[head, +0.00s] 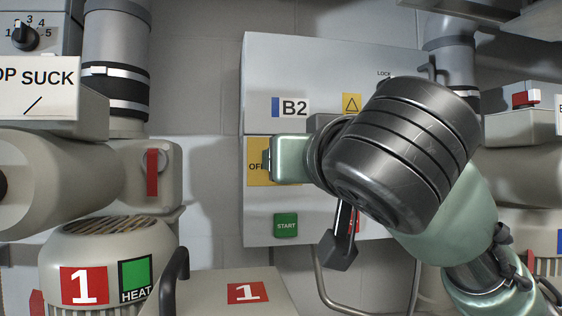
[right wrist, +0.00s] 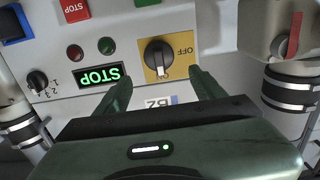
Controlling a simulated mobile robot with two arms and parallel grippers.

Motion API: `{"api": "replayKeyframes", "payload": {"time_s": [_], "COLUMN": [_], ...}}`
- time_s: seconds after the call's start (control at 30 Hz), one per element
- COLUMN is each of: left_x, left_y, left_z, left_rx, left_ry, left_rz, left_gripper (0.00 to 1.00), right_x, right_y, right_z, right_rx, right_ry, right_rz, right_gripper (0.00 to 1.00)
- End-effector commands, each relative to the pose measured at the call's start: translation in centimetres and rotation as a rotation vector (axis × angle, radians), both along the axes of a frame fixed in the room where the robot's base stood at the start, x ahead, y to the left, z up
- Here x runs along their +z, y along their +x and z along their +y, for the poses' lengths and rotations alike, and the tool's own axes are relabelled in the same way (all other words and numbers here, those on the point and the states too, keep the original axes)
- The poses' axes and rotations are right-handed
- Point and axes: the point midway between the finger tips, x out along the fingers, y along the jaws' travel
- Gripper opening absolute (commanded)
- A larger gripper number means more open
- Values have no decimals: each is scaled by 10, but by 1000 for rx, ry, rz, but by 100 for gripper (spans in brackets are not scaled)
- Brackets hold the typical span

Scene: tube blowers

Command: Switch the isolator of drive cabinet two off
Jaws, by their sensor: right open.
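The cabinet (head: 320,70) labelled B2 stands at the centre of the head view. Its isolator is a black rotary knob (right wrist: 157,54) on a yellow plate (right wrist: 183,66), seen upside down in the right wrist view. The knob's white mark points to the ON side, and OFF is printed at its right there. In the head view my right arm hides the knob, and only the left part of the yellow plate (head: 257,150) shows. My right gripper (right wrist: 161,76) is open, its two fingers on either side of the knob's line, apparently short of it. My left gripper is out of view.
A lit STOP display (right wrist: 101,76), a small selector (right wrist: 38,80) and indicator lamps sit beside the isolator. A green START button (head: 286,226) is below the plate. A grey pipe (head: 116,60) and a red-handled valve (head: 152,172) stand at left.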

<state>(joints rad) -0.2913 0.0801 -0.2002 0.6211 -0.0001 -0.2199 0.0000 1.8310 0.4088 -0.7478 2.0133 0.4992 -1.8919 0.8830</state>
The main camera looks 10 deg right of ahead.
Motion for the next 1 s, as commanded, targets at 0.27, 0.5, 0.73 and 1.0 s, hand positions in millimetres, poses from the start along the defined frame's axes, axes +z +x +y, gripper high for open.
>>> {"api": "replayKeyframes", "payload": {"time_s": [0.27, 0.5, 0.73, 1.0], "left_x": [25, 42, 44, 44], "left_y": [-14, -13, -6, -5], "left_z": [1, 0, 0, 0], "left_rx": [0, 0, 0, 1], "left_ry": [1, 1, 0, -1], "left_rz": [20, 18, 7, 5], "left_gripper": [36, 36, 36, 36], "right_x": [4, 2, -1, -1], "right_y": [37, 69, 78, 77], "right_z": [-2, -1, -1, -1], "right_rx": [-4, -3, -1, -1], "right_ry": [-1, -1, 0, 0], "right_rz": [6, 4, 2, 1], "right_gripper": [69, 69, 69, 39]}}
